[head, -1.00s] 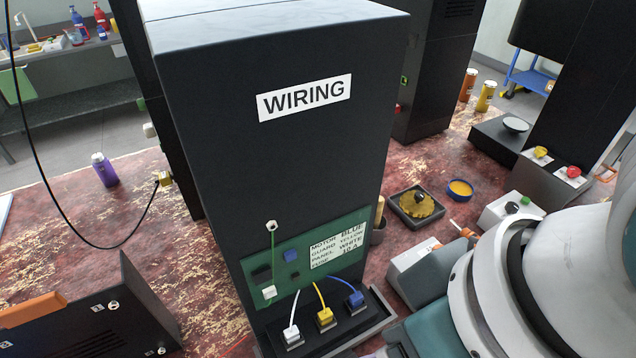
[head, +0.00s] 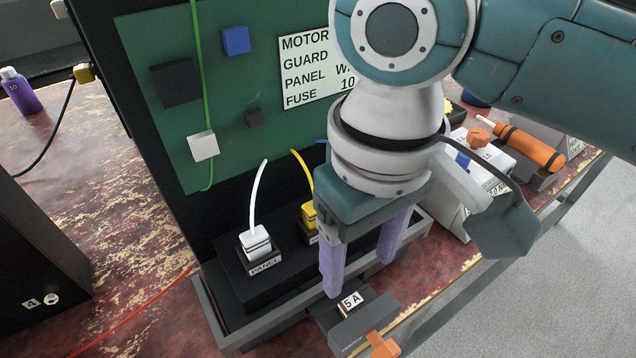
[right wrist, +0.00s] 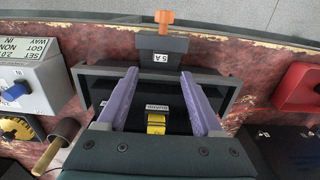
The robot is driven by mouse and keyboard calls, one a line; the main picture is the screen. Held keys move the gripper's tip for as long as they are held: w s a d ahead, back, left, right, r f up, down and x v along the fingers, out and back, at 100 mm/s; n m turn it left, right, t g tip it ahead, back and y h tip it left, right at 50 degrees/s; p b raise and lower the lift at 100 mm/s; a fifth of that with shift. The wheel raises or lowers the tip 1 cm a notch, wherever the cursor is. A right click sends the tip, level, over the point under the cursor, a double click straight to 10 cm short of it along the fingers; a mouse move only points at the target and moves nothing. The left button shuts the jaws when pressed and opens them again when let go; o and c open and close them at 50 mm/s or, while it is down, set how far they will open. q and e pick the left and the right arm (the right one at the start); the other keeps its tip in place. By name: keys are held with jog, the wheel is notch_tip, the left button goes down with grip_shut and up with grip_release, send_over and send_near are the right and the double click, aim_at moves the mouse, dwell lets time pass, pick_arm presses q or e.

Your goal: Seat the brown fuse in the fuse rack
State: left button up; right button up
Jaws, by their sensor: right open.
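No brown fuse is clear to me in these views. A small dark holder (head: 338,322) with a white "5 A" label and an orange lever (head: 381,345) stands at the front edge of the table; in the right wrist view the holder (right wrist: 178,46) is just beyond my fingertips. I cannot tell whether it is the fuse rack or whether a fuse sits in it. My right gripper (head: 360,274) is open, with two purple fingers pointing down above the front of the wiring tray, near the holder. Nothing shows between the fingers. My left gripper is not in view.
The grey tray (head: 209,312) carries a white plug (head: 256,241) at PANEL and a yellow plug (head: 309,215). The green board (head: 160,125) with a FUSE 10 card (head: 303,72) rises behind. An orange-handled tool (head: 530,147) lies right. A red wire crosses the table left.

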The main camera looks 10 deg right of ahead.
aim_at(353, 301)
notch_tip(353, 301, down, 4)
jog(key=shift+s+r+b, duration=0.1)
jog(key=shift+r+b, duration=0.15)
jog(key=shift+b, duration=0.15)
notch_tip(353, 301, down, 5)
jog(key=shift+f+b, duration=0.1)
jog(key=shift+b, duration=0.85)
jog(key=shift+c, duration=0.2)
grip_shut()
